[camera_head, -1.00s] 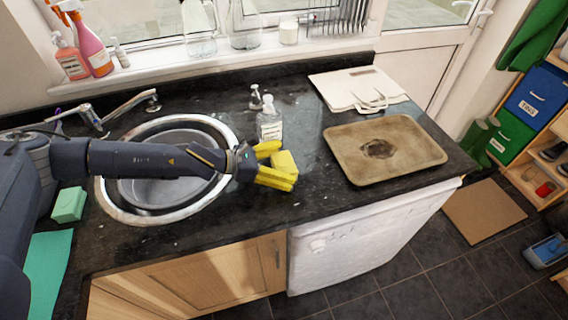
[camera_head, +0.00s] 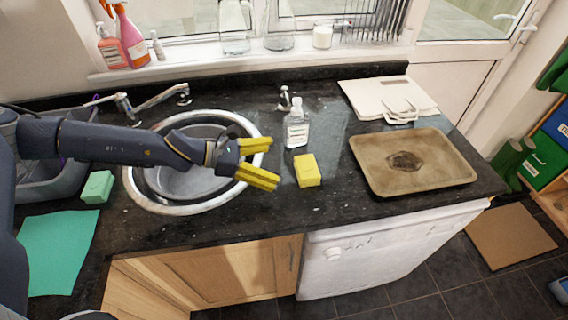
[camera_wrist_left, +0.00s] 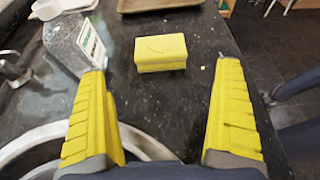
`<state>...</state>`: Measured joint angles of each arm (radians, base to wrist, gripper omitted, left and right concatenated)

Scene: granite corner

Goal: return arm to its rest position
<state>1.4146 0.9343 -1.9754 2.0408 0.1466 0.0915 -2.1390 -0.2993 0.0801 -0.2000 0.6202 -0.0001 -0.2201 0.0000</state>
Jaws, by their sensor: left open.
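My left gripper (camera_head: 262,163) has yellow fingers and reaches in from the left over the right part of the round sink. It is open and empty. In the left wrist view its fingers (camera_wrist_left: 160,125) stand wide apart with bare worktop and sink rim between them. A yellow block (camera_head: 307,170) lies on the dark worktop just right of the gripper, apart from it. The block (camera_wrist_left: 161,52) also shows beyond the fingertips in the left wrist view. My right gripper is not in view.
A clear labelled bottle (camera_head: 296,124) stands behind the block. A brown tray (camera_head: 440,180) and white boards (camera_head: 372,94) lie to the right. The round sink (camera_head: 160,203) is below my left arm. A green block (camera_head: 97,187) and a teal cloth (camera_head: 58,250) lie at left.

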